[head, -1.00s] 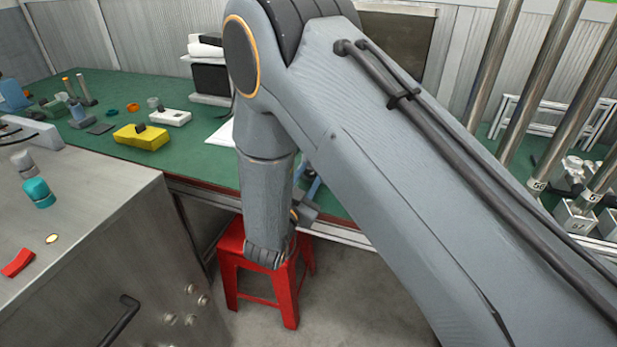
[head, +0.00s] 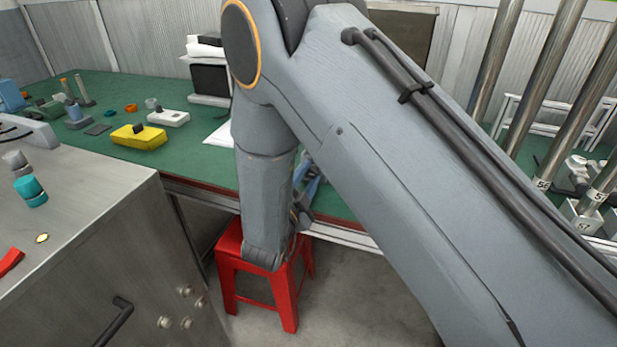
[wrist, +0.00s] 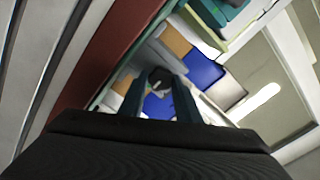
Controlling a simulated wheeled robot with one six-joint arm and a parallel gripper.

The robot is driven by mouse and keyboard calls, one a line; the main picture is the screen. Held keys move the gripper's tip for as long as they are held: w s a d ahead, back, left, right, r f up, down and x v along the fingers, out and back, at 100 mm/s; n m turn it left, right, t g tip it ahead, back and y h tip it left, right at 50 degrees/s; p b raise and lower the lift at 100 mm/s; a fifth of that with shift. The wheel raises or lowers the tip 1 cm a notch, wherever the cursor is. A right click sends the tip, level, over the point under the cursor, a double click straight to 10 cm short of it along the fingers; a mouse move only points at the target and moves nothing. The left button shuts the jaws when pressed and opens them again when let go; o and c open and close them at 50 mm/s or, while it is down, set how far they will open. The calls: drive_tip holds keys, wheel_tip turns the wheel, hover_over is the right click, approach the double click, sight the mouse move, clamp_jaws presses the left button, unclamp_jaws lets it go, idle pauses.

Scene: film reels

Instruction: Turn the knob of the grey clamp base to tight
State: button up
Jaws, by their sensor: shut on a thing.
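In the wrist view, a dark round knob with a pale mark (wrist: 160,78) sits between the two dark fingers of my gripper (wrist: 159,92). The fingers are shut on it. The base under the knob is mostly hidden by the fingers, so I cannot tell its colour or the knob's setting for sure. In the head view my arm hides the fingertips and the knob. A yellow base (head: 139,141) with a dark knob and a pale grey base (head: 168,118) stand on the green bench, apart from my gripper.
The green bench (head: 205,165) also carries several small parts at the left. A red stool (head: 231,246) stands below the bench edge. A metal cabinet (head: 85,230) is at the left. Steel posts (head: 545,130) rise at the right.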

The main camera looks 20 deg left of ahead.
drive_tip(key=shift+f, duration=0.1)
idle(0.3)
drive_tip(key=o, duration=1.1)
drive_tip(key=shift+c, duration=0.2)
drive_tip(key=s, duration=0.8)
drive_tip(key=shift+a+b, duration=0.3)
drive_tip(key=shift+b, duration=0.1)
